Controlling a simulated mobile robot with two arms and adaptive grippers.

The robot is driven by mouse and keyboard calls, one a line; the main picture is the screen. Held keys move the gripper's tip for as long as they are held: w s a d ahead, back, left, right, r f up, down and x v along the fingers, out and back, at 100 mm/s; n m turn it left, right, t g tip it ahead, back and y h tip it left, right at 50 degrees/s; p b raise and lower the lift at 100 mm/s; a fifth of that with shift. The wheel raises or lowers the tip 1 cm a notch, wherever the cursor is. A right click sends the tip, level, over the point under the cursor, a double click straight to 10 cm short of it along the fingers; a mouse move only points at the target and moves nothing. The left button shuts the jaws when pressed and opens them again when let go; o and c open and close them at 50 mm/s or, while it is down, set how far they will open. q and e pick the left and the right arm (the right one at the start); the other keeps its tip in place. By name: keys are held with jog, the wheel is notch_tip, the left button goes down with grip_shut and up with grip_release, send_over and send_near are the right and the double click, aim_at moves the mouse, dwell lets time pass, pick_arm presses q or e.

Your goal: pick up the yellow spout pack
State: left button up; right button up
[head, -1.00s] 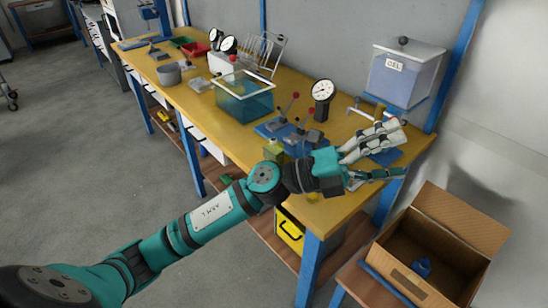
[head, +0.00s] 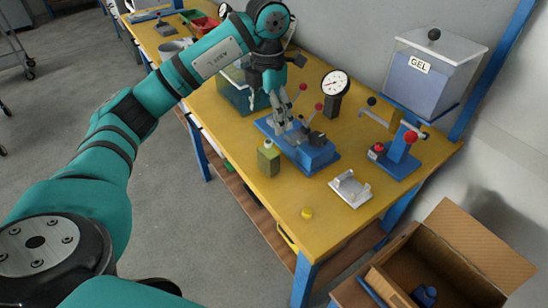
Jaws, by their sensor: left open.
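I cannot tell whether the fingers touch the fixture. My right gripper is not in view.
A small yellow cap (head: 307,213) and a metal plate (head: 350,188) lie near the front of the table (head: 262,197). A dial gauge (head: 335,87), a blue press (head: 398,158) and a gel bin (head: 430,75) stand behind. A cardboard box (head: 455,245) is at lower right.

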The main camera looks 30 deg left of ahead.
aim_at(269, 141)
pick_arm(q)
notch_tip(269, 141, down, 9)
jog(key=shift+p, duration=0.45)
jog(key=shift+s+f, duration=0.15)
jog(key=shift+f, duration=0.4)
jog(key=shift+f+p, duration=0.55)
jog(key=shift+f, duration=2.15)
jog(key=c, duration=1.2)
